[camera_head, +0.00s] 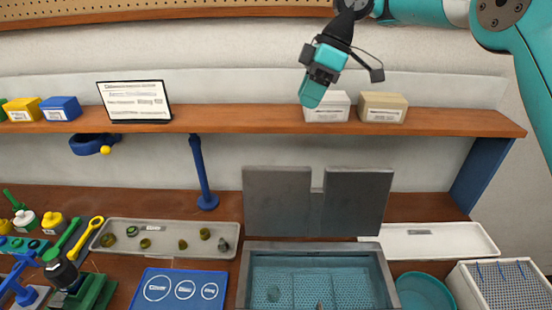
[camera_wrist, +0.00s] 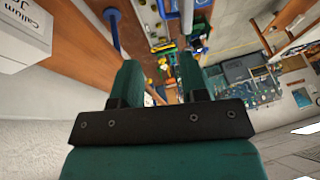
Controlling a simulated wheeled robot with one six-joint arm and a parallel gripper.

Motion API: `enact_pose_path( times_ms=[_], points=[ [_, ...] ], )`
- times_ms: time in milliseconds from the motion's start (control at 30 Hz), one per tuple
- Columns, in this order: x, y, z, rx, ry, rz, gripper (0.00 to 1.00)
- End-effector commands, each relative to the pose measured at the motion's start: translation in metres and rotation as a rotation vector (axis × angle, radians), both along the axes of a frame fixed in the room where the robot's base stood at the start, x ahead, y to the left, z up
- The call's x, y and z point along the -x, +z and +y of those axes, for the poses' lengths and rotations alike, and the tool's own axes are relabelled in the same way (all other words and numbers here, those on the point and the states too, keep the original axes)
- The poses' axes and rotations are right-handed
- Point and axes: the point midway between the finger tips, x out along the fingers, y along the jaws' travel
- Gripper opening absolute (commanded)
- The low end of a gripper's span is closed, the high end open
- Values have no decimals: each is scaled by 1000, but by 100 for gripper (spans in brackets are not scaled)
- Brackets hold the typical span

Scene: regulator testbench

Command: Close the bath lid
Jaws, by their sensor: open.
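The bath (camera_head: 245,278) is a grey rectangular tank at the front centre of the bench in the head view. Its grey lid (camera_head: 277,203) stands raised and upright behind the opening, with a notch in its top edge. The bath's inside shows a blue-green perforated floor. My gripper (camera_head: 312,92) is high above the lid, in front of the shelf and apart from everything. In the wrist view my gripper (camera_wrist: 160,80) shows two green fingers spread apart with nothing between them. The lid cannot be made out in the wrist view.
A wooden shelf (camera_head: 240,121) runs behind, bearing a white box (camera_head: 327,108), a tan box (camera_head: 383,107) and a sign (camera_head: 135,101). A blue post (camera_head: 203,175) stands left of the lid. A parts tray (camera_head: 125,225), teal bowl (camera_head: 424,291) and white tray (camera_head: 455,240) flank the bath.

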Motion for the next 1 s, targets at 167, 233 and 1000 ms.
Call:
enact_pose_path(
  times_ms=[167,233,1000],
  points=[
    [5,-31,11,0,3,2,40],
    [8,-46,17,0,3,3,40],
    [26,-154,66,0,-1,0,40]
  ],
)
